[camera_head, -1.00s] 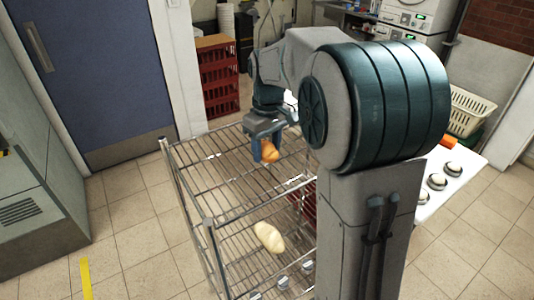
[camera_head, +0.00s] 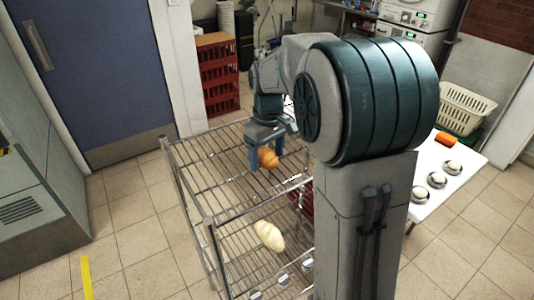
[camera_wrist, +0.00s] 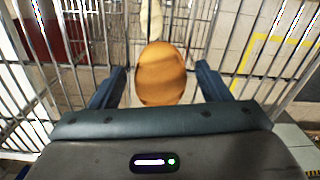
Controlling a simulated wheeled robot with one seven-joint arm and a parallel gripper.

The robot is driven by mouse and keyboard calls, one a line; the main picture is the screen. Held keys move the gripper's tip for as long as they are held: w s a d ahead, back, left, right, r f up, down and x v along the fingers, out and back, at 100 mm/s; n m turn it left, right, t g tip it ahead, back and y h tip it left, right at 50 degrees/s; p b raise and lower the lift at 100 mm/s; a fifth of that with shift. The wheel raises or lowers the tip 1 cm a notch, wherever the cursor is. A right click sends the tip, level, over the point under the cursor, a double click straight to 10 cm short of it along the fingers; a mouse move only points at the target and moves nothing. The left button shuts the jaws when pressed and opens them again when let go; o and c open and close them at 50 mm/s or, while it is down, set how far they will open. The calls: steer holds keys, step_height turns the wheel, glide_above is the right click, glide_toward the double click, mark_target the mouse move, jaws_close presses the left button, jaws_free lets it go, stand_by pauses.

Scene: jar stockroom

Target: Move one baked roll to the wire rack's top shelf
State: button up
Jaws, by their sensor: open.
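A wire rack (camera_head: 205,222) stands in front of me. My gripper (camera_head: 267,162) is open around the roll, one finger on each side. In the wrist view the roll (camera_wrist: 161,74) sits between the spread fingers, with a gap on both sides. A pale, dough-coloured roll (camera_head: 269,236) lies nearer to me on the rack; its pale end (camera_wrist: 151,18) shows beyond the brown roll in the wrist view.
A white table (camera_head: 443,180) at the right holds several round pale items in dishes and an orange item (camera_head: 446,139). A cream basket (camera_head: 466,108) stands behind it. Red crates (camera_head: 219,72) are stacked by the doorway. Floor left of the rack is clear.

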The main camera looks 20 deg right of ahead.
mark_target(268, 152)
step_height(268, 152, up, 12)
steer(key=s+f+m+t, duration=0.1)
steer(key=s+f, duration=0.4)
steer(key=s, duration=0.5)
steer(key=s+f+m+t, duration=0.2)
steer(key=s+f+m, duration=0.2)
steer(key=s, duration=0.7)
steer(key=shift+a+f+m, duration=0.15)
steer(key=shift+f+m, duration=0.15)
steer(key=shift+f, duration=0.65)
